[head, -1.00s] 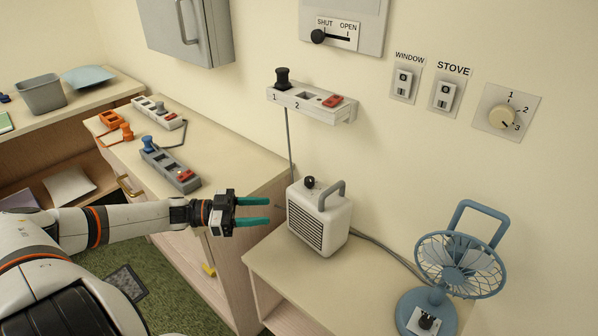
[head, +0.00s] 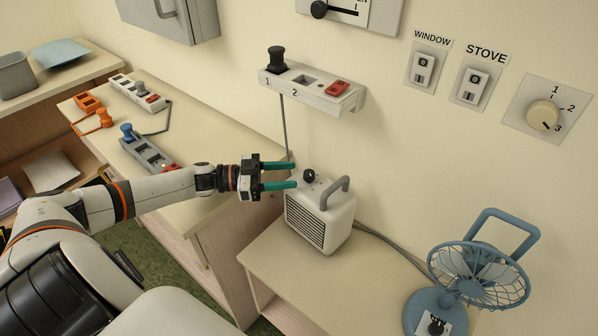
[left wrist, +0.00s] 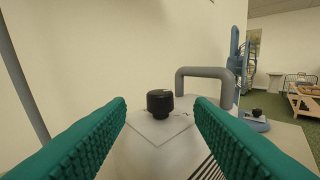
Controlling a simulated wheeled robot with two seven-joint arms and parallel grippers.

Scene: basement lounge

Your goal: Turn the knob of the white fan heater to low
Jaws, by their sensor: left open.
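The white fan heater (head: 322,221) stands on a low wooden stand, with a dark grille on its front and a grey handle on top. Its black knob (head: 309,175) is on the top face, left of the handle. My left gripper (head: 295,174) is open, its two teal fingers pointing at the knob from the left, close to it. In the left wrist view the knob (left wrist: 160,102) appears centred between the fingers, a little beyond their tips and not touched. The marks around the knob are too small to read. My right gripper is out of view.
A blue fan (head: 478,275) stands right of the heater, with a cable between them along the wall. A white power strip (head: 312,88) is on the wall above. A counter with several power strips lies left, behind my left arm.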

